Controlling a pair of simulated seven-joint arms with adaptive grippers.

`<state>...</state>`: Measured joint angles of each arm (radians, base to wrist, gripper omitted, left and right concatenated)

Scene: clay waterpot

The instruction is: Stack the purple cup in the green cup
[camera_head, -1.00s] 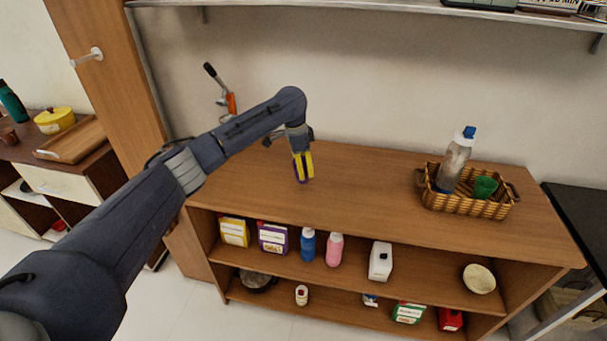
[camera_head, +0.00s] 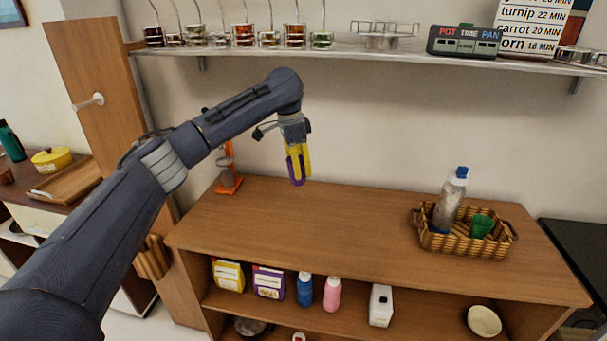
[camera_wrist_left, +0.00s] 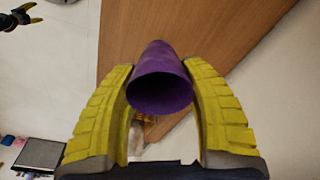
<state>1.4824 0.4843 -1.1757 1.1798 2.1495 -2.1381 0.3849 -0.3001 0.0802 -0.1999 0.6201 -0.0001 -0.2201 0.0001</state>
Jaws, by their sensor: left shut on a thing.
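My left gripper (camera_head: 298,163) is shut on the purple cup (camera_head: 296,172) and holds it in the air above the wooden counter. In the left wrist view the purple cup (camera_wrist_left: 160,80) sits between the two yellow fingers of the gripper (camera_wrist_left: 160,95), its open mouth turned toward the camera. The green cup (camera_head: 481,226) is in the wicker basket (camera_head: 466,246) on the right part of the counter, well to the right of my left gripper. Its lower part is hidden by the basket wall.
A clear bottle with a blue cap (camera_head: 450,200) stands in the basket, left of the green cup. An orange-based device (camera_head: 229,182) stands at the counter's back left. A shelf (camera_head: 370,56) with jars runs above. The middle of the counter (camera_head: 340,220) is clear.

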